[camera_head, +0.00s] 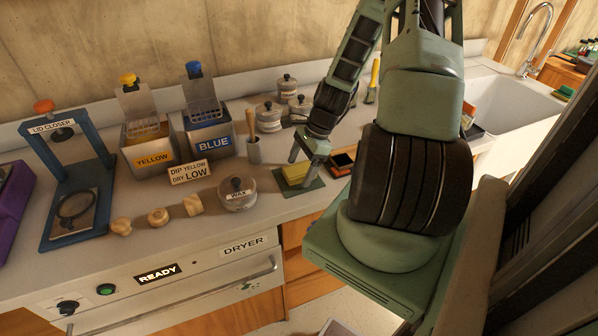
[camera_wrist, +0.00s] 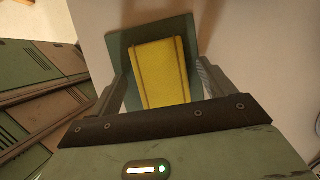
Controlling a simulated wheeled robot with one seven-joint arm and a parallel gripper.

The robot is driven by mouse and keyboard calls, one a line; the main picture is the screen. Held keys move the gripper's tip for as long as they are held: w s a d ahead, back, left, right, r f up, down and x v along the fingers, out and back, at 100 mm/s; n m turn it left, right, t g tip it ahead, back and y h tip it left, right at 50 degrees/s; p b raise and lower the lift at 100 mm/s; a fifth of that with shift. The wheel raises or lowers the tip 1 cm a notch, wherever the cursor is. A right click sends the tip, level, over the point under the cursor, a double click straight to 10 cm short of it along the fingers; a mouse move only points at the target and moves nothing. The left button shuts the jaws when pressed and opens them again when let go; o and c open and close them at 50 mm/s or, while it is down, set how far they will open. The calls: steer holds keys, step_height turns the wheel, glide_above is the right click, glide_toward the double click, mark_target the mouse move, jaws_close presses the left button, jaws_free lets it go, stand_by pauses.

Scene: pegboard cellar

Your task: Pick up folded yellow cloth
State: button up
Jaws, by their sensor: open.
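The folded yellow cloth (camera_head: 295,173) lies on a flat green mat (camera_head: 285,190) near the front edge of the counter. In the wrist view the cloth (camera_wrist: 160,72) shows as a yellow block between my two fingers, with the green mat (camera_wrist: 130,38) under it. My gripper (camera_head: 305,168) points down over the mat and is open, one finger on each side of the cloth. It also shows in the wrist view (camera_wrist: 165,88). I cannot tell whether the fingers touch the cloth.
A wax tin (camera_head: 237,194) stands left of the mat, with wooden knobs (camera_head: 158,217) beyond it. A dark tray (camera_head: 343,163) lies close on the right. Lidded jars (camera_head: 268,117) and yellow (camera_head: 147,157) and blue (camera_head: 212,143) dip tanks stand behind. The dryer (camera_head: 190,284) is below the counter.

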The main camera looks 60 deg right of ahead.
mark_target(301, 169)
steer(key=c, duration=1.1)
steer(key=shift+r, duration=0.15)
steer(key=shift+c, duration=0.2)
step_height(301, 169, up, 10)
steer(key=shift+b, duration=0.35)
steer(key=shift+o, duration=0.8)
steer(key=shift+d, duration=0.1)
